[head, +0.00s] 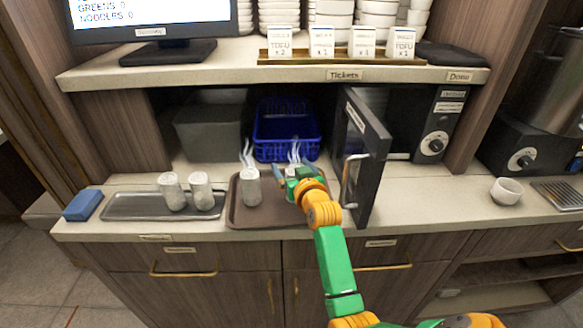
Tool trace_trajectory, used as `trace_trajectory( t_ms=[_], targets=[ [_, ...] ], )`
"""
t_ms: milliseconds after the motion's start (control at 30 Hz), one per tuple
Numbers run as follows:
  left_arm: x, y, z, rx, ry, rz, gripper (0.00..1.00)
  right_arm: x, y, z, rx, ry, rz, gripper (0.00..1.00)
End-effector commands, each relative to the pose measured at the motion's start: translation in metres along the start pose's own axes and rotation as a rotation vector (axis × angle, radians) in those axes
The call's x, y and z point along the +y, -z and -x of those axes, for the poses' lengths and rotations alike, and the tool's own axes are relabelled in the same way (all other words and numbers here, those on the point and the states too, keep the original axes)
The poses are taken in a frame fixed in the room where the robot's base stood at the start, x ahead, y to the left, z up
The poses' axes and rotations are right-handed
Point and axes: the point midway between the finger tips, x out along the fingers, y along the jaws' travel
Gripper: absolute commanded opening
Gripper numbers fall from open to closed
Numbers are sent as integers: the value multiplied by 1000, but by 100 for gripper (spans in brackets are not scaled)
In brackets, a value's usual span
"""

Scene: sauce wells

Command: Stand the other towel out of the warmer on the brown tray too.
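The brown tray (270,219) lies on the counter in front of the blue basket. One white rolled towel (250,188) stands upright on it at the left, steaming. My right gripper (292,171) is over the right part of the tray. A second steaming white towel (292,171) shows between its fingers, mostly hidden by the gripper. I cannot tell whether the fingers press on it or whether its base touches the tray. The warmer (418,125) is at the back right, its dark door (366,160) swung open toward me. My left gripper is not in view.
A grey metal tray (145,206) with two rolled towels (186,190) and a blue sponge (83,204) lie to the left. The open door stands close beside my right arm. A shelf (250,65) overhangs the back. A white bowl (507,190) sits at the right.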

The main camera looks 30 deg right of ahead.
Motion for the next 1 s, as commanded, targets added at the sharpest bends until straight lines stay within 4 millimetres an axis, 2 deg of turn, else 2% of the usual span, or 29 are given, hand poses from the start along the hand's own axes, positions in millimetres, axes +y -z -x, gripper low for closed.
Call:
trace_trajectory(
  t_ms=[167, 267, 500, 700, 833, 1000],
  targets=[
    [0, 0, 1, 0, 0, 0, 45, 0, 1, 3, 0, 0, 0, 90],
    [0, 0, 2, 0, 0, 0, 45, 0, 1, 15, 1, 0, 2, 90],
    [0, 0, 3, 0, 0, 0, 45, 0, 0, 72, 0, 0, 1, 90],
    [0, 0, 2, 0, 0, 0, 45, 0, 0, 108, -1, 0, 1, 90],
    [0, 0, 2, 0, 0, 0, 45, 0, 1, 119, -1, 0, 0, 90],
    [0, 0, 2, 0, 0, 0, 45, 0, 1, 120, 0, 0, 0, 90]
  ],
)
